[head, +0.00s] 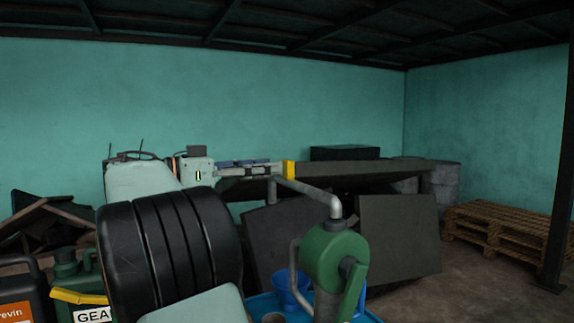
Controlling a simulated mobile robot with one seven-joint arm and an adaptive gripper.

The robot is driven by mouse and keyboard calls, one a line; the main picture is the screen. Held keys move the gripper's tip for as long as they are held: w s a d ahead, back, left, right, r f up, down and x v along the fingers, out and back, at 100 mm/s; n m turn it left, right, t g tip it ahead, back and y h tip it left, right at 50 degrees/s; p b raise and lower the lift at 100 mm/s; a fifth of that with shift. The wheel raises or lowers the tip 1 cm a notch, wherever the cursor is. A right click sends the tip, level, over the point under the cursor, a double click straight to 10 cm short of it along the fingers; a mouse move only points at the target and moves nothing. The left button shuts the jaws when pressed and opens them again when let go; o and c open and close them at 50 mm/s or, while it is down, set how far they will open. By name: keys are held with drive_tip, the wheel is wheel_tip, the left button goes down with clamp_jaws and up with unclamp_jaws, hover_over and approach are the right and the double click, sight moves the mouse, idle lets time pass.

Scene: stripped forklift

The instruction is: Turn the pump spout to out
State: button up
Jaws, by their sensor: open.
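The green hand pump (333,257) stands in the lower middle of the head view, with a green crank arm at its front right. Its grey spout (309,193) rises from the pump, bends, and runs back and left, with its far end turned down. My gripper (282,169) reaches in from the left, just above and by the far end of the spout. It is open and holds nothing that I can see. I cannot tell whether it touches the spout. A mark for "out" is not visible.
A blue surface (375,318) lies under the pump, with a blue funnel (291,287) beside it. Dark panels (398,236) lean behind. Wooden pallets (500,233) lie at the right near a dark post (559,190). Jugs (86,285) stand at lower left.

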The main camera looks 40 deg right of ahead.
sight(284, 165)
drive_tip(key=x, duration=0.6)
drive_tip(key=shift+c, duration=0.5)
drive_tip(key=shift+w, duration=0.1)
clamp_jaws()
